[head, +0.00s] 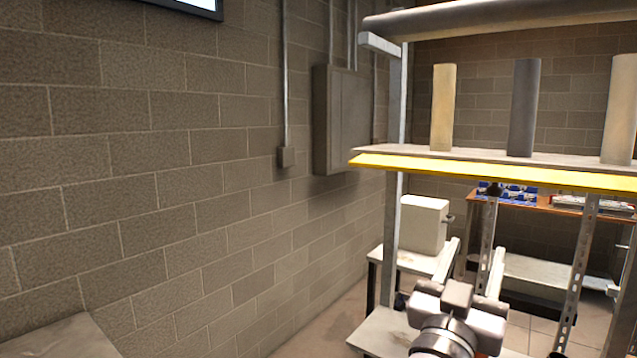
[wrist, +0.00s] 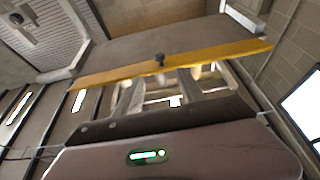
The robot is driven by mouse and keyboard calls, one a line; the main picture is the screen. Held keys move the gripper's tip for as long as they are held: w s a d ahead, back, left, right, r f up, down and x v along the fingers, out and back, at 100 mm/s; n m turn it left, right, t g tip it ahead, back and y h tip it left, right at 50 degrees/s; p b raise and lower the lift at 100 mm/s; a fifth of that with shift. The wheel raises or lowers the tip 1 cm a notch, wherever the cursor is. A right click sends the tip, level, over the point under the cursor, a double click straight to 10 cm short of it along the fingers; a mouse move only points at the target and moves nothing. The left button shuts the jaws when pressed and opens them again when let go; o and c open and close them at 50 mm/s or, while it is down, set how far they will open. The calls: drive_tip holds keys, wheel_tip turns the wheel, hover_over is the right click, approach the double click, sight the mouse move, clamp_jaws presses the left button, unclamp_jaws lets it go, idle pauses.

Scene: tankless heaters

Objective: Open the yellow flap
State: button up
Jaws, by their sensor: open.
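The yellow flap (head: 490,173) is a long, narrow strip along the front edge of a shelf in the head view. It lies just under the grey shelf board. In the wrist view my gripper (wrist: 157,84) is open and empty, fingertips just below the flap. I cannot tell whether they touch it.
The shelf board (head: 400,155) carries upright rolls (head: 524,108). A metal post (head: 395,200) stands at its left. A white box (head: 424,223) sits on a low stand behind. A grey wall cabinet (head: 341,118) hangs on the block wall. Blue items (head: 510,192) lie on a bench behind.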

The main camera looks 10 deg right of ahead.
sight(493, 195)
drive_tip(key=p+x, duration=0.2)
drive_tip(key=x, duration=1.4)
drive_tip(key=shift+w+d+f, duration=0.1)
drive_tip(key=shift+d+f, duration=0.05)
clamp_jaws()
idle(0.4)
